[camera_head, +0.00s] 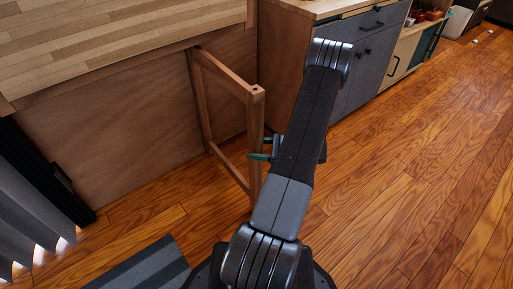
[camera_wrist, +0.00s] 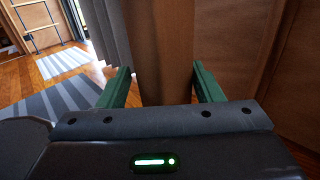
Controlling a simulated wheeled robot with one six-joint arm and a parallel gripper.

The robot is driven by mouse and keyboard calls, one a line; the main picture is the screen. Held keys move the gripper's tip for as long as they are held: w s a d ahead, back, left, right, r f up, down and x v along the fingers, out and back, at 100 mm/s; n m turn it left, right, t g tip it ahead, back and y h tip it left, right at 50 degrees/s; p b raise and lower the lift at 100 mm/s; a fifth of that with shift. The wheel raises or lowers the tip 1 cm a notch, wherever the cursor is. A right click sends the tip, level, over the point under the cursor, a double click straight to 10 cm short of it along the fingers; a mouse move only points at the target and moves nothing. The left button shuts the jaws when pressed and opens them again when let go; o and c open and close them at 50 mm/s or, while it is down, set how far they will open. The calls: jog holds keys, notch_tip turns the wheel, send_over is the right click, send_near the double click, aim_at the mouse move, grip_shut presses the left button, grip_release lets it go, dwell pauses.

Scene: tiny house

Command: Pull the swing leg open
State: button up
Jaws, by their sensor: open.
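The swing leg (camera_head: 256,125) is a wooden frame with an upright outer post, swung out at an angle from under the wooden tabletop (camera_head: 110,38). My gripper (camera_head: 264,148) is at the outer post, partly hidden behind my arm. In the wrist view, the post (camera_wrist: 160,45) stands upright between the two green fingers of my gripper (camera_wrist: 160,74). The fingers are open, one on each side of the post, with a gap visible on both sides. The lower end of the post is hidden in the wrist view.
A cabinet (camera_head: 366,58) with grey drawers stands to the right of the table. A striped rug (camera_head: 145,268) lies at the lower left, near a grey curtain (camera_head: 30,205). The wooden floor (camera_head: 430,165) on the right is clear.

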jog(key=shift+a, duration=0.15)
jog(key=shift+w, duration=0.1)
jog(key=s+d+p, duration=0.1)
jog(key=d+p, duration=0.1)
jog(key=d, duration=1.2)
jog(key=shift+p, duration=0.35)
jog(key=shift+a, duration=0.2)
jog(key=a+b, duration=0.1)
jog(key=a, duration=0.6)
jog(key=shift+w+a, duration=0.35)
jog(key=shift+a, duration=0.05)
jog(key=shift+s+b, duration=0.15)
jog(key=shift+b, duration=0.2)
